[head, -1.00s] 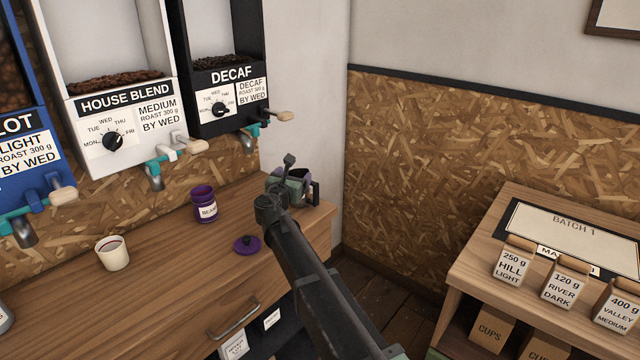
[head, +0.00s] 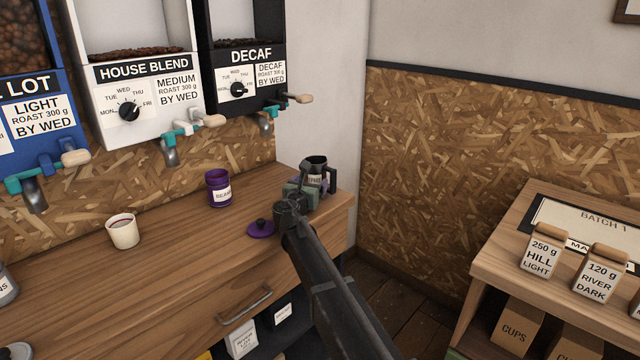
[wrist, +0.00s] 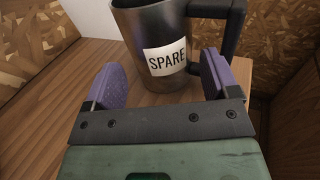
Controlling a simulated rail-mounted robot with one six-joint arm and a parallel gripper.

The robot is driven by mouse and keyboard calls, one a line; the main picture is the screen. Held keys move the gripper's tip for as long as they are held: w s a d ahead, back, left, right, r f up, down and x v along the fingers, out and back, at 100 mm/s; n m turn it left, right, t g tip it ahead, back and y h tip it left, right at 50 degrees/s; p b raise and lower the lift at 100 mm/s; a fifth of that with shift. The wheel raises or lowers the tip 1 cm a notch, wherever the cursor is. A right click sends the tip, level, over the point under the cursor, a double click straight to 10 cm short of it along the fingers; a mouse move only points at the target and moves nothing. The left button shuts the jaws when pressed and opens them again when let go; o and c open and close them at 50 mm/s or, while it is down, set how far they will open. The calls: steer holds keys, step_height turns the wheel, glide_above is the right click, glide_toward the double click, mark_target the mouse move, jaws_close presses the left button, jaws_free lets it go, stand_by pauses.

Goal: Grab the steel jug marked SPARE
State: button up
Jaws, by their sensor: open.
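The steel jug marked SPARE (wrist: 165,40) stands upright on the counter in the wrist view, its label facing me and its black handle (wrist: 236,28) to the right. My gripper (wrist: 160,82) is open, with one purple finger pad on each side of the jug's lower front. The jug is just ahead of and partly between the pads; I cannot tell whether either touches it. In the head view the jug (head: 316,166) is at the counter's far right end, partly hidden behind my gripper (head: 306,184).
A purple canister (head: 218,188) and its purple lid (head: 261,229) are on the wooden counter (head: 170,270) left of my gripper. A white cup (head: 123,232) is farther left. Bean dispensers with taps hang above. A side stand (head: 500,250) with small bags is at right.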

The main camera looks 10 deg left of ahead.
mark_target(316, 176)
steer(key=x, duration=0.5)
steer(key=shift+w, duration=0.25)
steer(key=c, duration=0.6)
steer(key=shift+r, duration=0.1)
steer(key=shift+c, duration=0.2)
